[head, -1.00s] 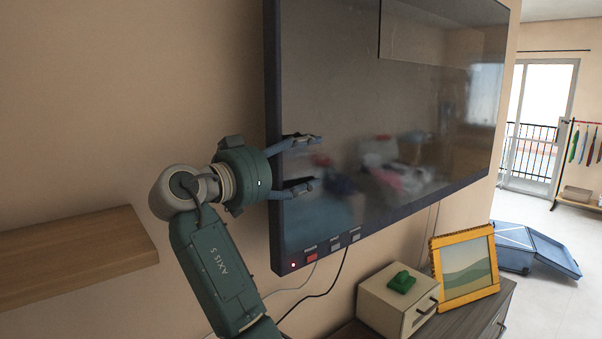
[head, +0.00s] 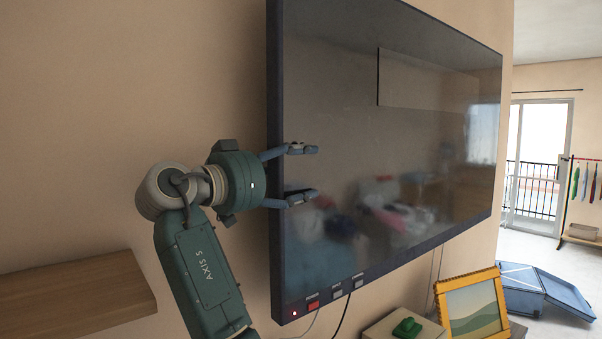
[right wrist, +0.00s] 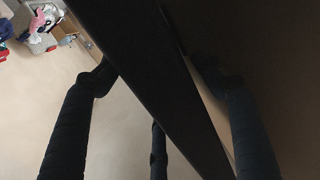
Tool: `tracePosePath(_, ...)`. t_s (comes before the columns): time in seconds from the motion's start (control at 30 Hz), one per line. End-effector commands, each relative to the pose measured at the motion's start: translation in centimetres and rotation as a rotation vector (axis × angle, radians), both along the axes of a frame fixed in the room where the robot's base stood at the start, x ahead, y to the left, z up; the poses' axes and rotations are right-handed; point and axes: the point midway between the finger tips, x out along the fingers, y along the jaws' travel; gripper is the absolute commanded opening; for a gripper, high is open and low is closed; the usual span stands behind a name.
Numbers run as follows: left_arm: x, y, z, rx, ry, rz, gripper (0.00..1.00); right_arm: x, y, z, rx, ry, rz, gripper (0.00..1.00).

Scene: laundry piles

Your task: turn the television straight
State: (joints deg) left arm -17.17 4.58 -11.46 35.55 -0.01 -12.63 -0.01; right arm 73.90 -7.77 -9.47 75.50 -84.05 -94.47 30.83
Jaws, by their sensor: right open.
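The television (head: 400,165) is a large dark flat screen on the beige wall. It shows at a slant in the head view, its left edge nearer to me. In the right wrist view, the television's dark edge (right wrist: 160,75) runs diagonally between the spread fingers. Nothing shows held. My left gripper is not in view.
A wooden shelf (head: 75,300) is on the wall at lower left. Below the screen are a picture frame (head: 472,308) and a box with a green object (head: 407,327). Cables hang under the television. A blue folded thing (head: 545,288) lies on the floor at right.

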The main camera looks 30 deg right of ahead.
Motion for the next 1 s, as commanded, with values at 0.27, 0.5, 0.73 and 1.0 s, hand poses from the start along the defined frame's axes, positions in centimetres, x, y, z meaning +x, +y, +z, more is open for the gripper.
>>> tracePosePath(0.27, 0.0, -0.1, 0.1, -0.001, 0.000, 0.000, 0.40, -0.1, 2.1, 0.0, 0.000, 0.000, 0.002, 0.67)
tracePosePath(0.5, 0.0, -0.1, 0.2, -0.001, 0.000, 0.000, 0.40, -0.3, 3.8, 0.0, 0.000, 0.001, 0.001, 0.67)
tracePosePath(0.73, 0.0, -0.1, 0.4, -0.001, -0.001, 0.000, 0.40, -0.4, 5.4, 0.1, -0.001, 0.000, 0.001, 0.67)
tracePosePath(1.0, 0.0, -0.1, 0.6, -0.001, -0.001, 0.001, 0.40, -0.5, 7.2, 0.1, 0.000, 0.001, 0.001, 0.67)
